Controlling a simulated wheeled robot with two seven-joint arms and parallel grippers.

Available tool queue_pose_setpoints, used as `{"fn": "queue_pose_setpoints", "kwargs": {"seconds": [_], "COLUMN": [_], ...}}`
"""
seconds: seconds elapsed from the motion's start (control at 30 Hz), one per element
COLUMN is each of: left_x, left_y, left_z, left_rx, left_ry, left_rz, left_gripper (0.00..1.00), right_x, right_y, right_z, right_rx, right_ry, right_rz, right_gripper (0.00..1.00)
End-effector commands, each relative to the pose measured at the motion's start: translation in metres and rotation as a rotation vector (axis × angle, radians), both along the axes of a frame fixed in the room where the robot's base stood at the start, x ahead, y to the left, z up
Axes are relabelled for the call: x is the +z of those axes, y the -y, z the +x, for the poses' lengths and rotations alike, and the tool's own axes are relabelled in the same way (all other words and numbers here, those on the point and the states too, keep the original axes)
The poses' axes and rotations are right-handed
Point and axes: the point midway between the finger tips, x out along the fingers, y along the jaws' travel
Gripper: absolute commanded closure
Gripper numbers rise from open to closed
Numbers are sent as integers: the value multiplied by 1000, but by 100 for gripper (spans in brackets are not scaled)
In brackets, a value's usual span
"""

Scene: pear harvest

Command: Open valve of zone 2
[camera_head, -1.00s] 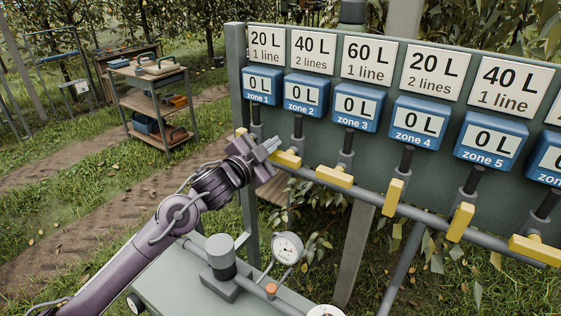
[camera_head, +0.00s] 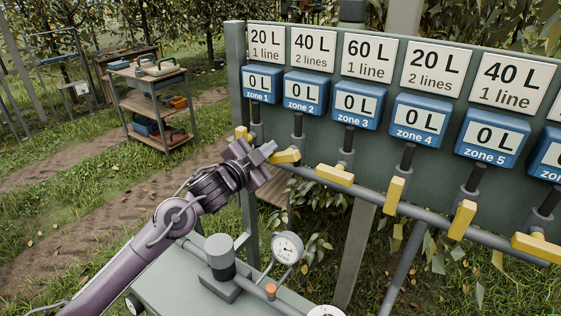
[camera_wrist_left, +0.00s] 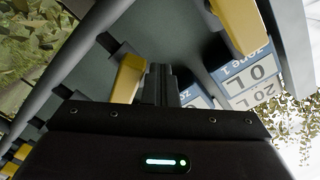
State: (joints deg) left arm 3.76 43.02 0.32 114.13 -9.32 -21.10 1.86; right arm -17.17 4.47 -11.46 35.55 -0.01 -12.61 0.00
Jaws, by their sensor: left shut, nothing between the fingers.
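The zone 2 box (camera_head: 305,92) is blue and reads 0 L. Below it, the yellow zone 2 valve handle (camera_head: 287,156) sits on the grey pipe. My left gripper (camera_head: 268,151) is shut and empty, its tips right beside the left end of that handle. In the left wrist view the shut fingers (camera_wrist_left: 160,84) stand close beside a yellow handle (camera_wrist_left: 127,78), seemingly the zone 2 one; whether they touch cannot be told. The zone 1 box (camera_wrist_left: 248,76) and another yellow handle (camera_wrist_left: 238,22) also show there. My right gripper is not in view.
The zone 3 handle (camera_head: 335,175) lies roughly along the pipe; the zone 4 handle (camera_head: 394,196) and zone 5 handle (camera_head: 462,220) stand across it. The zone 1 handle (camera_head: 241,133) is just left of my gripper. A pressure gauge (camera_head: 287,248) stands below.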

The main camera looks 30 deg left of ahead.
Motion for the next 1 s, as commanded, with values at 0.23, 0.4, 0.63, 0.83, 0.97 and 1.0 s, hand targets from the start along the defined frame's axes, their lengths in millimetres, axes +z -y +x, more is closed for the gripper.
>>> {"fn": "queue_pose_setpoints", "kwargs": {"seconds": [0.23, 0.4, 0.63, 0.83, 0.97, 1.0], "left_x": [-9, -8, -19, -24, -24, -24], "left_y": [-2, -2, -1, -1, -1, -1], "left_z": [0, 0, 0, 0, 0, 0], "left_rx": [0, 1, 0, 0, -1, -1], "left_ry": [-3, -2, -3, -3, -4, -4], "left_rz": [0, 0, -1, -1, 0, 0], "left_gripper": [100, 100, 100, 100, 100, 100], "right_x": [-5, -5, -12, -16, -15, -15], "right_y": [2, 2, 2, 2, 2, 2], "right_z": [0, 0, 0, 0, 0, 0], "right_rx": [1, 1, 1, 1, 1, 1], "right_ry": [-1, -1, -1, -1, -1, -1], "right_rz": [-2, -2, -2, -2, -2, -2], "right_gripper": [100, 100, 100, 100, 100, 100]}}
